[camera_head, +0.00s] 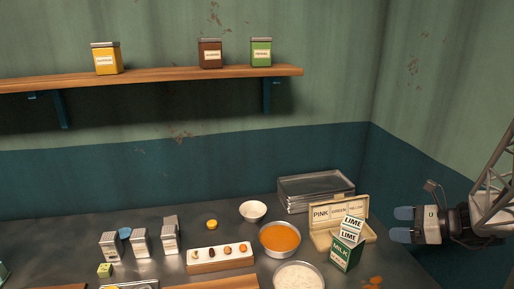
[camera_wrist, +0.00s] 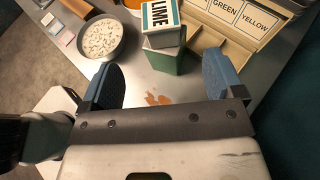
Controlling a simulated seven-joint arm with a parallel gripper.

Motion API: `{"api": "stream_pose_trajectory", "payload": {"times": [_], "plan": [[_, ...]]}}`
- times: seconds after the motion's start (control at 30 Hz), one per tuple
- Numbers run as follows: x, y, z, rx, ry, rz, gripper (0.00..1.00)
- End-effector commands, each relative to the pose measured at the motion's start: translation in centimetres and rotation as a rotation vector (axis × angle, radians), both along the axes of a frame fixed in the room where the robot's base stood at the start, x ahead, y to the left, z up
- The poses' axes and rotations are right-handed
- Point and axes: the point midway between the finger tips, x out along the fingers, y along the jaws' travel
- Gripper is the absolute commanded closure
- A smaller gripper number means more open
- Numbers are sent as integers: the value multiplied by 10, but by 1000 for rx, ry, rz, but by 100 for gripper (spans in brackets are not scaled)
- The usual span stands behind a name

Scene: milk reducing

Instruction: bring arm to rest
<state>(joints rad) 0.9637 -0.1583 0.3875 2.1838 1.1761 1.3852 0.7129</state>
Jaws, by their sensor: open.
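My gripper (camera_head: 403,224) is at the right of the head view, raised beside the table's right end. In the wrist view its two blue fingers (camera_wrist: 165,84) are spread wide with nothing between them. My arm reaches in from the right edge of the head view. In the wrist view the carton (camera_wrist: 165,60) shows beyond the fingertips.
An open case labelled PINK, GREEN, YELLOW (camera_head: 325,214) stands behind the carton. An orange bowl (camera_head: 280,239) and a pale bowl (camera_head: 298,276) are to its left. Orange spills (camera_wrist: 158,99) mark the table. Stacked trays (camera_head: 315,188) stand behind. A shelf (camera_head: 150,76) holds three tins.

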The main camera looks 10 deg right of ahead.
Motion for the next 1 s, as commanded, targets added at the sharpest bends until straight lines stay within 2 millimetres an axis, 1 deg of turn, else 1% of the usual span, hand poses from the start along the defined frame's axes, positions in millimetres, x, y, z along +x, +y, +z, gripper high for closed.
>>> {"api": "stream_pose_trajectory", "payload": {"times": [0.17, 0.27, 0.37, 0.67, 0.87, 1.0], "plan": [[1, 7, 0, -22, 4, 24, 13], [2, 17, -1, -55, 9, 63, 13], [4, 32, -3, -107, 16, 120, 13], [4, 88, -8, -328, 21, 371, 13], [0, 122, -9, -479, 5, 548, 13], [-6, 145, -6, -584, -21, 673, 13]]}}
